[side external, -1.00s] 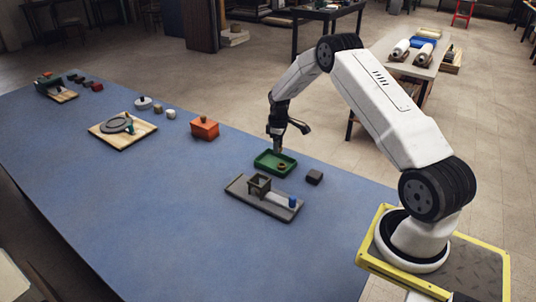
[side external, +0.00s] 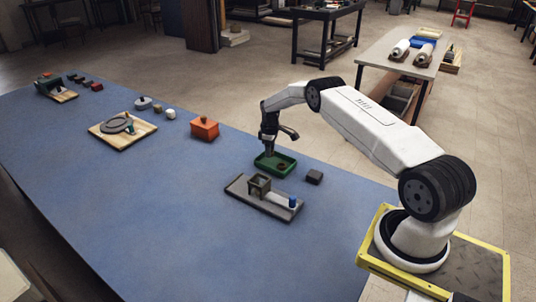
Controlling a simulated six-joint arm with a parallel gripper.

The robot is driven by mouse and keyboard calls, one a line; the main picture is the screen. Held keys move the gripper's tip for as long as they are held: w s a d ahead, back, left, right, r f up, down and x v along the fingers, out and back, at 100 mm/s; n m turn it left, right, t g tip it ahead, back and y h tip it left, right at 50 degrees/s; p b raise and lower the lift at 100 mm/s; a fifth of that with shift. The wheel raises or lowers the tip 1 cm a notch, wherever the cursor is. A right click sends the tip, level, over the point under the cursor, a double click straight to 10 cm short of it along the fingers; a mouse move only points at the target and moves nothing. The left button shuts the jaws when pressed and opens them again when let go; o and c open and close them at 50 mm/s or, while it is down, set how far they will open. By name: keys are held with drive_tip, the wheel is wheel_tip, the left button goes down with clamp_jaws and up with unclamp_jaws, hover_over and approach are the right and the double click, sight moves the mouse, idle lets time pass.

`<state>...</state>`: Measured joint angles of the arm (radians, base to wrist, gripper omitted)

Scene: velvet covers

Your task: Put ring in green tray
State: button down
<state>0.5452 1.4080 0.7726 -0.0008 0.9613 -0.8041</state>
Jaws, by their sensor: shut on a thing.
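The green tray (side external: 262,168) is a shallow rectangular tray on the blue table cover. A small brown, ring-like thing (side external: 281,167) lies inside it toward the right; it is too small to make out clearly. My gripper (side external: 269,153) points down over the left and back part of the tray, close above it. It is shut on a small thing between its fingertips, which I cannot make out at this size.
A grey board (side external: 241,188) with an open box frame (side external: 259,185) and a blue cylinder (side external: 292,201) lies in front of the tray. A dark block (side external: 314,176) sits to its right. An orange box (side external: 204,128) and a wooden board (side external: 108,138) stand to the left.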

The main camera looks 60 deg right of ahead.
sight(269, 162)
drive_tip(key=shift+w+f, duration=0.1)
drive_tip(key=shift+f, duration=0.1)
drive_tip(key=shift+w+d+f, duration=0.15)
drive_tip(key=shift+f, duration=1.6)
drive_tip(key=shift+f, duration=0.15)
drive_tip(key=shift+c, duration=1.2)
unclamp_jaws()
drive_tip(key=shift+r, duration=6.15)
